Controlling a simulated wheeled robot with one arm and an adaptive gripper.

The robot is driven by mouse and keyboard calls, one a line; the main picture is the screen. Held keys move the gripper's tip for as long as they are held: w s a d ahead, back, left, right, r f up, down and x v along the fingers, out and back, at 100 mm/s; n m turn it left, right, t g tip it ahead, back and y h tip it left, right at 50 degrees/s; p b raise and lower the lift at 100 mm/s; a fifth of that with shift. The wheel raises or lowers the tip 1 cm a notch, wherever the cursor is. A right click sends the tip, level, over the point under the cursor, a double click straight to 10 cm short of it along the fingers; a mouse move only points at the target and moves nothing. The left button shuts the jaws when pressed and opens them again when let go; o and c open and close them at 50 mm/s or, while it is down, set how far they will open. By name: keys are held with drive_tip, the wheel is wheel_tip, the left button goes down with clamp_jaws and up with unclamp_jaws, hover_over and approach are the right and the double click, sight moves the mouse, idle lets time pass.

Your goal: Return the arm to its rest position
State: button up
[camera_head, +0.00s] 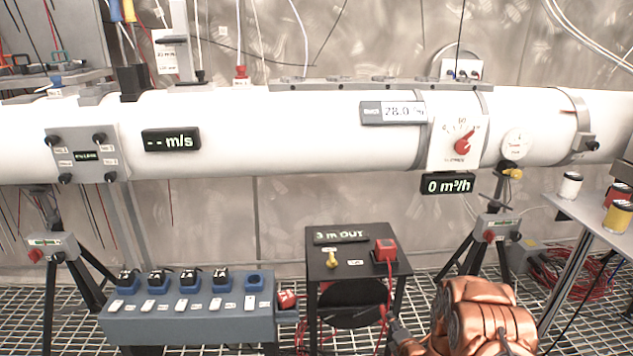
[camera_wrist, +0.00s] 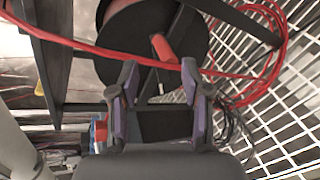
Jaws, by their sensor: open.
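My arm (camera_head: 475,318), copper-coloured, shows at the bottom right of the head view, low in front of the tunnel. Its fingers are not clear in that view. In the wrist view my gripper (camera_wrist: 155,95) is open, with two dark purple-grey fingers apart and nothing between them. Beyond the fingers are a dark round reel (camera_wrist: 125,40), a red handle and a red cable (camera_wrist: 75,45). I cannot tell whether the fingers touch any of these.
A white tunnel pipe (camera_head: 270,130) runs across the head view. A black stand (camera_head: 325,240) and a blue-grey socket box (camera_head: 190,320) are left of my arm. A table (camera_head: 590,215) with spools is on the right. Tripods stand on the grating floor.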

drive_tip(key=s+r+m+g+h, duration=0.1)
drive_tip(key=s+r+m+g, duration=0.3)
drive_tip(key=s+r+m, duration=0.4)
drive_tip(key=s+r+m+g+h, duration=0.1)
drive_tip(key=s+r+m+g, duration=0.35)
drive_tip(key=r, duration=0.45)
drive_tip(key=s+a+r+m+g, duration=0.25)
drive_tip(key=s+r+m, duration=0.2)
drive_tip(key=s, duration=0.75)
drive_tip(key=s+a+r+m+g, duration=0.25)
drive_tip(key=s+r, duration=0.35)
drive_tip(key=s, duration=0.6)
drive_tip(key=s+a+r+m+g, duration=0.1)
drive_tip(key=s+r+m+g, duration=0.3)
drive_tip(key=s, duration=0.8)
wheel_tip(320, 180, up, 24)
drive_tip(key=s+t+p, duration=0.1)
drive_tip(key=s+p, duration=0.1)
drive_tip(key=p, duration=1.8)
drive_tip(key=shift+a+f+y+p, duration=0.25)
drive_tip(key=shift+y+p, duration=0.05)
drive_tip(key=shift+p, duration=0.1)
drive_tip(key=shift+s+m+t, duration=0.1)
drive_tip(key=shift+m+t, duration=0.15)
